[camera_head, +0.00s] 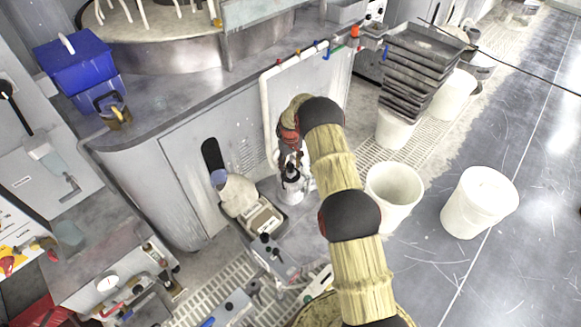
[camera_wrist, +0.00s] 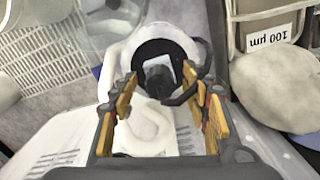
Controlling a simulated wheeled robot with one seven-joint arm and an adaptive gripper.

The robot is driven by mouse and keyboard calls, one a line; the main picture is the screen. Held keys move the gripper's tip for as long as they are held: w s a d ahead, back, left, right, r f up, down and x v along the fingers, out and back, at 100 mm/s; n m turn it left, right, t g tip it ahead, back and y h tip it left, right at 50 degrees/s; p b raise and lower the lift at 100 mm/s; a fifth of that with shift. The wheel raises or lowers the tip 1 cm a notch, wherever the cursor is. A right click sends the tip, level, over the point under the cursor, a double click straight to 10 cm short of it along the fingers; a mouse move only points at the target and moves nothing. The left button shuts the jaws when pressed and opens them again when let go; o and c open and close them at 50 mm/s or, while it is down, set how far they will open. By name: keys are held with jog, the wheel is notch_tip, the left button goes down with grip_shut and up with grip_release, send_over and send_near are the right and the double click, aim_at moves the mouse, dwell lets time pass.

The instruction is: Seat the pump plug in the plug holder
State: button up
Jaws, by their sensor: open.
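In the wrist view, a dark plug (camera_wrist: 157,77) with a black cable (camera_wrist: 189,90) sits in the dark round opening of a white holder (camera_wrist: 118,62). A small pale square patch shows beside the plug. How deep the plug sits is unclear. My gripper (camera_wrist: 161,84) is open, its yellow-sided fingers to the left and right of the plug with visible space between them. Contact with the plug cannot be judged. In the head view, my gripper (camera_head: 291,162) points down above a small white body (camera_head: 291,196) near the cabinet; the plug is too small to tell there.
A tray (camera_head: 262,218) with pale items lies left of my gripper. White buckets (camera_head: 394,190) and (camera_head: 479,203) stand to the right, beside stacked dark trays (camera_head: 418,70). Floor at right is clear.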

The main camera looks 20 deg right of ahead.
aim_at(291, 165)
notch_tip(291, 165, up, 12)
dwell(0.6)
dwell(0.5)
jog(key=s+a+f+m+g, duration=0.1)
jog(key=s+f, duration=0.2)
jog(key=s, duration=0.3)
jog(key=s+a+r+t+p, duration=0.1)
jog(key=s+a+r, duration=0.3)
jog(key=s+r, duration=0.9)
jog(key=s+a+r+t+p, duration=0.1)
jog(key=s+a+r+t, duration=0.2)
jog(key=s+r, duration=1)
jog(key=s+a+r+t, duration=0.2)
jog(key=s+a+r, duration=0.5)
jog(key=s+r, duration=0.6)
notch_tip(291, 165, up, 3)
jog(key=shift+s+a+f+t+p, duration=0.2)
jog(key=shift+s+t+p, duration=0.1)
jog(key=shift+s+p, duration=0.1)
